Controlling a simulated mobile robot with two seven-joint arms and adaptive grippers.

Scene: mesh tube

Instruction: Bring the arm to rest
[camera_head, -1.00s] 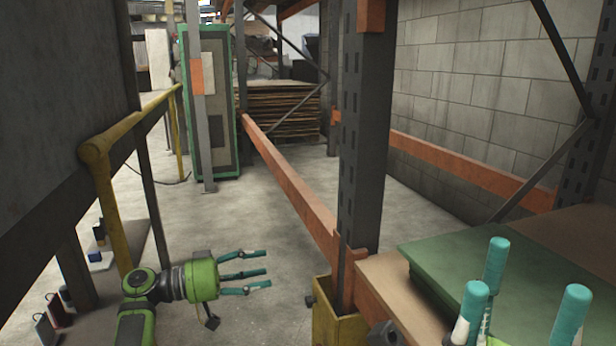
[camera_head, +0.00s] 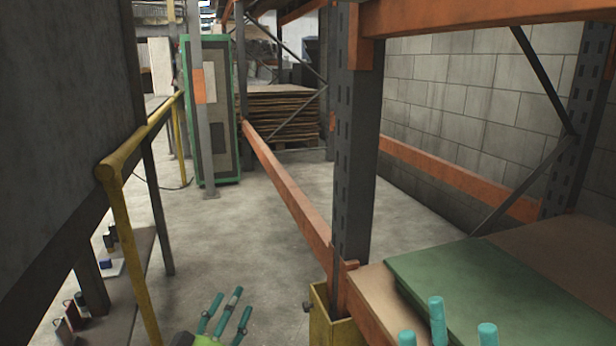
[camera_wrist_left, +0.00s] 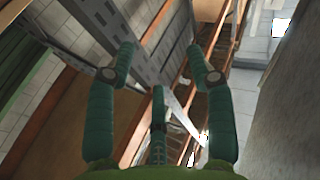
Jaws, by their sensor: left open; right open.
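My left gripper (camera_head: 226,314) shows at the bottom edge of the head view, left of centre. Its teal fingers are spread, point up and a little right, and hold nothing. In the left wrist view its fingers (camera_wrist_left: 160,85) are spread with nothing between them. My right gripper (camera_head: 447,330) shows only as teal fingertips at the bottom right edge, in front of the green board. Its fingers are apart; the rest of it is out of the picture. Both arms are mostly out of view.
A green board (camera_head: 480,280) lies on the rack shelf at the right. A grey rack upright (camera_head: 352,160) stands in a yellow foot guard (camera_head: 330,318) between the grippers. A yellow railing (camera_head: 135,250) stands at the left. The concrete floor (camera_head: 250,210) between is clear.

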